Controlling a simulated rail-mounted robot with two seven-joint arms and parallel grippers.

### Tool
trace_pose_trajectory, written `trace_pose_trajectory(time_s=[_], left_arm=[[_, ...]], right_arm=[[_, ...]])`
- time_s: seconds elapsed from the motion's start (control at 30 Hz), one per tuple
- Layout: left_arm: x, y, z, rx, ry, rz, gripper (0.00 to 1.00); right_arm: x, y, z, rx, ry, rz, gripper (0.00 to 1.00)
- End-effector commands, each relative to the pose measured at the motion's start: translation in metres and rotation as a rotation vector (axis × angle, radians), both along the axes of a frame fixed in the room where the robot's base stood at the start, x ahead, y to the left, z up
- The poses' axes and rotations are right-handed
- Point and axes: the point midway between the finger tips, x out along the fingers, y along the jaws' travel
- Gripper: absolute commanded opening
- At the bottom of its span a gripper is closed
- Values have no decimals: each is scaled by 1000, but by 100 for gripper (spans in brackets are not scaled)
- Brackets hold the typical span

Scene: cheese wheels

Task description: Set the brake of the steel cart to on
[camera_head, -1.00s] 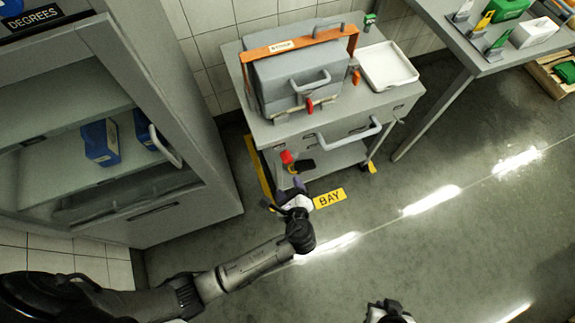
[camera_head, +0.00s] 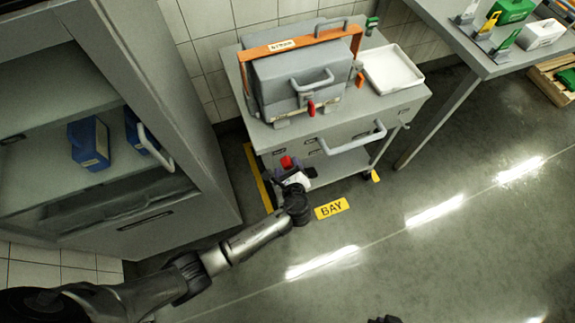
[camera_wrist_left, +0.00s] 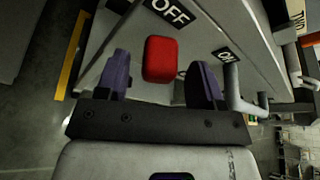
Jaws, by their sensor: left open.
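The steel cart (camera_head: 345,128) stands against the tiled wall in the head view. Its red brake knob (camera_head: 287,162) shows low at the cart's front left. In the left wrist view the red knob (camera_wrist_left: 160,59) lies between the two purple fingers of my left gripper (camera_wrist_left: 162,82), nearer the OFF label (camera_wrist_left: 170,12) than the ON label (camera_wrist_left: 229,66). My left gripper (camera_head: 292,176) is open at the knob; I cannot tell whether a finger touches it. Of my right gripper (camera_head: 383,319), only a dark tip shows at the bottom edge.
A grey cabinet (camera_head: 180,205) with blue containers stands close on the left. The cart carries a grey case (camera_head: 300,85) with an orange strap and a white tray (camera_head: 390,68). A table (camera_head: 470,50) is at upper right. The floor in front is clear beyond the BAY sign (camera_head: 331,208).

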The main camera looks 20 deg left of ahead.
Motion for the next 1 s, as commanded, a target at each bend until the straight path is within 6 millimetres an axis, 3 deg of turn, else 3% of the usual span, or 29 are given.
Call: trace_pose_trajectory(time_s=[0.2,0.6,1.0], left_arm=[[13,9,-6,1,-1,0,62],[15,10,-6,-1,0,1,61],[15,10,-6,-1,0,1,22]], right_arm=[[0,0,-6,0,0,0,0],[0,-3,-6,-10,1,7,0],[0,-3,-6,-8,1,6,0]])
